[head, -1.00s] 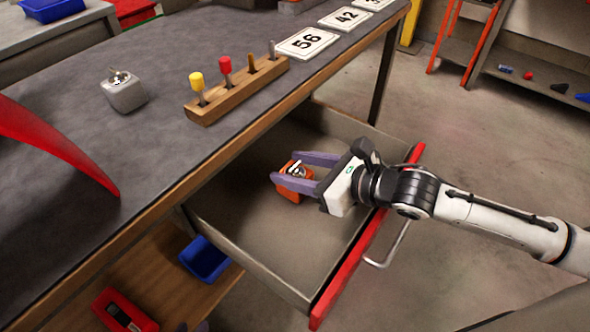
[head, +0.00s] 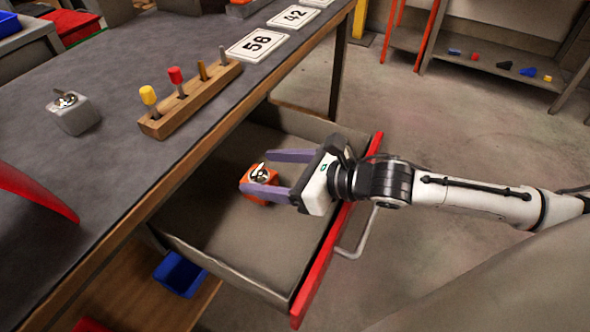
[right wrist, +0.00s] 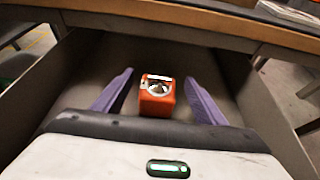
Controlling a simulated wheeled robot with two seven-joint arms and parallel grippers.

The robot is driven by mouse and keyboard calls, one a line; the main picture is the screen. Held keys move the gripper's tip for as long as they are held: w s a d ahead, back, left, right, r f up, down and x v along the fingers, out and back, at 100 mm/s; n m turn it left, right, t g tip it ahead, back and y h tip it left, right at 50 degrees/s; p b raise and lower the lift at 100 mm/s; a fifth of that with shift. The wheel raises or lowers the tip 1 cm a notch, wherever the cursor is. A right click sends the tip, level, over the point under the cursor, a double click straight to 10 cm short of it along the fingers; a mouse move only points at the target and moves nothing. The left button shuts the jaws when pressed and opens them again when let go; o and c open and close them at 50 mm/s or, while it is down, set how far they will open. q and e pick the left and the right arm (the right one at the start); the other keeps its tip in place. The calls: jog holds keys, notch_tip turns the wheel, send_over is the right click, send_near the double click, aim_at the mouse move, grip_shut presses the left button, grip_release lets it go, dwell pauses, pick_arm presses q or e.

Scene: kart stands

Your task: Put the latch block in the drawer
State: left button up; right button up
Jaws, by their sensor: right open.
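The latch block is an orange block with a metal latch on top (head: 258,187). It sits inside the open drawer (head: 277,253), on the drawer floor as far as I can tell. In the right wrist view the orange block (right wrist: 157,98) lies between the two purple fingers, with a gap on both sides. My right gripper (head: 262,172) is open, reaching into the drawer from its red front. A similar grey block with a metal latch (head: 74,114) stands on the bench top. My left gripper is not in view.
A wooden rack (head: 190,102) with yellow and red-topped pegs stands near the bench edge, beside number cards (head: 256,45). A blue bin (head: 180,273) sits on the shelf below. The drawer's red front (head: 335,235) and side walls surround my gripper.

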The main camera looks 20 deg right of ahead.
jog(key=v, duration=0.9)
jog(key=shift+s+d, duration=0.2)
jog(key=shift+s, duration=0.05)
jog(key=shift+r, duration=0.15)
jog(key=shift+p, duration=0.35)
